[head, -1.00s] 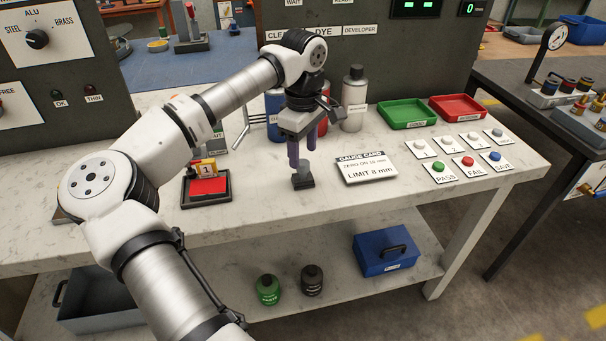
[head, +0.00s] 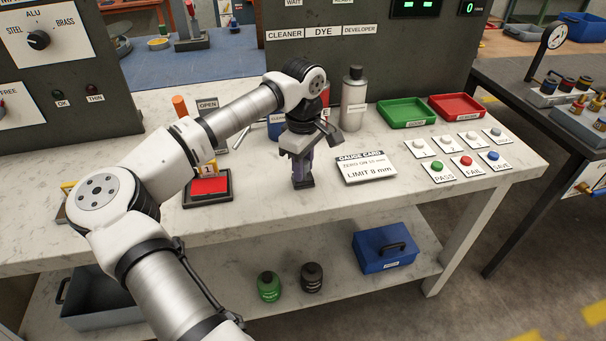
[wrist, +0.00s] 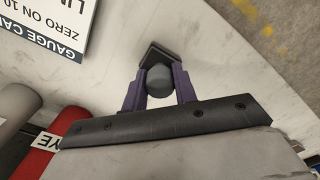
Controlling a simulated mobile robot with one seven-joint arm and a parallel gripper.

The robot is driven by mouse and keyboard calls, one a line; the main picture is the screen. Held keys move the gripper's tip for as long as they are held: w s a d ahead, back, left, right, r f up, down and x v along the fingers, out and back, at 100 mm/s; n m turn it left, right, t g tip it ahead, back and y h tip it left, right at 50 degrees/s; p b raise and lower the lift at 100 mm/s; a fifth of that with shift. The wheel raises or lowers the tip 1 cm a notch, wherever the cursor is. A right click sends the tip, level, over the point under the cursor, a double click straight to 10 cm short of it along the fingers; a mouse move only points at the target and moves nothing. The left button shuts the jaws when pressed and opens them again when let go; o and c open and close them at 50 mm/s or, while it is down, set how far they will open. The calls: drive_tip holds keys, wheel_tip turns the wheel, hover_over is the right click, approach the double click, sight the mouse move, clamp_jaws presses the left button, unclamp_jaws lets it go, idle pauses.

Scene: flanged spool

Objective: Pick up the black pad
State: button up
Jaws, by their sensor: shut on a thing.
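The black pad (head: 303,184) stands on the white marbled bench top, left of the gauge card. In the wrist view it shows as a dark square base (wrist: 157,52) with a grey rounded knob (wrist: 160,81) on top. My gripper (head: 302,172) is down over it, pointing at the bench. Its purple fingers (wrist: 160,88) are shut on the knob from both sides. The pad's base appears to rest on the bench; I cannot tell if there is a gap under it. The knob is mostly hidden by the fingers in the head view.
A gauge card (head: 367,168) lies close on the right. A red pad in a black tray (head: 208,187) lies to the left. Spray cans, including a grey one (head: 354,98), stand behind. Green (head: 405,112) and red (head: 459,107) trays and several buttons are further right.

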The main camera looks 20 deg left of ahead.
wheel_tip(320, 180, up, 20)
drive_tip(key=b, duration=0.1)
drive_tip(key=shift+b, duration=0.35)
